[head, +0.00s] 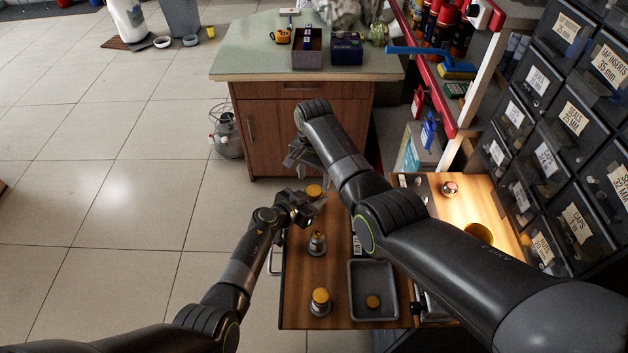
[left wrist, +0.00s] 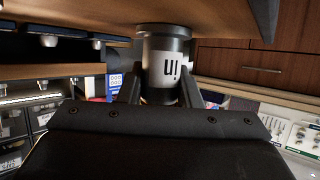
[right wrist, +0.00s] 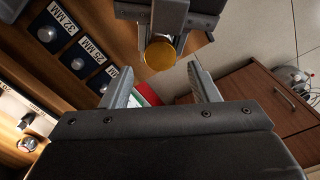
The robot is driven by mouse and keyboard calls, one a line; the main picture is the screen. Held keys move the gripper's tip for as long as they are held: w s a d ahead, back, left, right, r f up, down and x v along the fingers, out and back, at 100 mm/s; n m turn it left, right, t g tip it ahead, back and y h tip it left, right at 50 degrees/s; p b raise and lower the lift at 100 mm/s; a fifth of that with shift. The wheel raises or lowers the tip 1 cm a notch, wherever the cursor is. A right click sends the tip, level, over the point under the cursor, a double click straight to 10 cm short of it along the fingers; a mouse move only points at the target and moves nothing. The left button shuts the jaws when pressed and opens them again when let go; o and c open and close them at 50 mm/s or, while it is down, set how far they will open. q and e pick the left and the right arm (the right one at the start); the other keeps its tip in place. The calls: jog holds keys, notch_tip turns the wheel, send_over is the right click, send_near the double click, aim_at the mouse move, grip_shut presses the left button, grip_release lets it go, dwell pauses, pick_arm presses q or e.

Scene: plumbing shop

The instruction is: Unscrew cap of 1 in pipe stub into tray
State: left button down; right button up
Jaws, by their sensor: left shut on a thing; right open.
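The 1 in pipe stub (left wrist: 162,62), a grey cylinder with a white label, is between the fingers of my left gripper (left wrist: 165,95), which is shut on it. Its orange-gold cap (head: 314,190) shows beside the left gripper (head: 308,207) in the head view, and the cap also shows in the right wrist view (right wrist: 160,53). My right gripper (head: 297,163) is open and empty, just beyond the cap and apart from it; its spread fingers (right wrist: 165,88) show in the right wrist view. The grey tray (head: 357,312) holds one loose orange-gold cap (head: 372,301).
A gold round thing (head: 478,234) lies right, partly behind my right arm. Labelled drawers (head: 573,118) line the right; a green-topped cabinet (head: 255,60) stands behind.

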aim_at(314, 190)
notch_tip(314, 190, up, 3)
jog(key=m, duration=0.3)
jog(key=shift+r, duration=0.15)
jog(key=shift+f, duration=3.85)
jog(key=shift+c, duration=0.3)
jog(key=c, duration=0.9)
jog(key=shift+n, duration=1.6)
